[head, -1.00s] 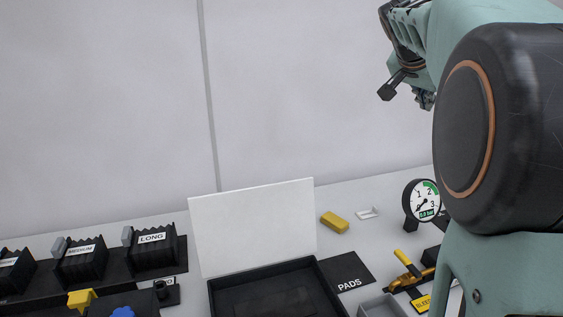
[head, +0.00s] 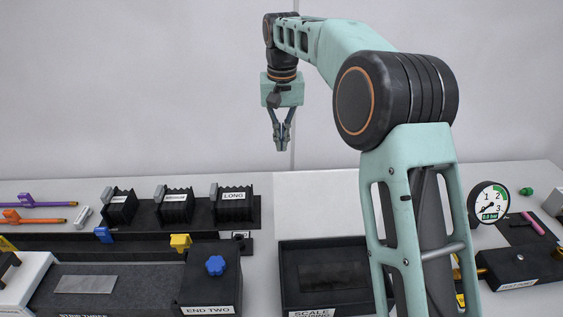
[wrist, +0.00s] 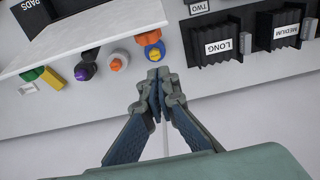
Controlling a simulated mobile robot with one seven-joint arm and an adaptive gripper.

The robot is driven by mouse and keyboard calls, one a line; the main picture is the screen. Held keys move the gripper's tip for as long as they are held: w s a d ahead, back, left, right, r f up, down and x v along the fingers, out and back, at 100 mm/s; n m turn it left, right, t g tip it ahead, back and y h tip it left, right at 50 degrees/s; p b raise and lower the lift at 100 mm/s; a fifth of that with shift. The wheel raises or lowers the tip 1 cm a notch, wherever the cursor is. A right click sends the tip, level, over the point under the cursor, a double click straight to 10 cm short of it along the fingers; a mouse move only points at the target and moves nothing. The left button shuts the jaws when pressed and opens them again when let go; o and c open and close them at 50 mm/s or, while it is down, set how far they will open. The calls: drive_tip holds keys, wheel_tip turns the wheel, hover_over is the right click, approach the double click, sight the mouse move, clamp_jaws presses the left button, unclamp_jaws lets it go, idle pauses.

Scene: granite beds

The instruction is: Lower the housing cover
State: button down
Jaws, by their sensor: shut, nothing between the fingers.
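The housing cover is the pale flat panel (head: 318,205) standing raised at the back of a black box (head: 283,278) with a label beginning "SCALE". In the wrist view the cover (wrist: 95,30) shows at upper left as a tilted white sheet. My gripper (head: 282,147) hangs pointing down, above and behind the cover near its left side, apart from it. Its fingers are together and empty, as the wrist view (wrist: 157,80) also shows. My arm hides the right part of the cover and box.
Black blocks, including one labelled LONG (head: 234,204), stand left of the cover. A black END TWO block with a blue knob (head: 215,265) is at front left. A pressure gauge (head: 488,203) is at right. Behind the cover are several coloured knobs, including an orange one (wrist: 118,60).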

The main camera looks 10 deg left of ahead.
drive_tip(key=f, duration=0.1)
drive_tip(key=s+f, duration=0.1)
drive_tip(key=f, duration=0.1)
drive_tip(key=s+f, duration=0.1)
drive_tip(key=shift+s+d+f+p, duration=0.25)
drive_tip(key=shift+f+p, duration=0.1)
drive_tip(key=shift+s+d, duration=0.1)
drive_tip(key=shift+s, duration=0.3)
drive_tip(key=shift+r, duration=0.1)
drive_tip(key=shift+s+b, duration=0.15)
drive_tip(key=shift+b, duration=0.2)
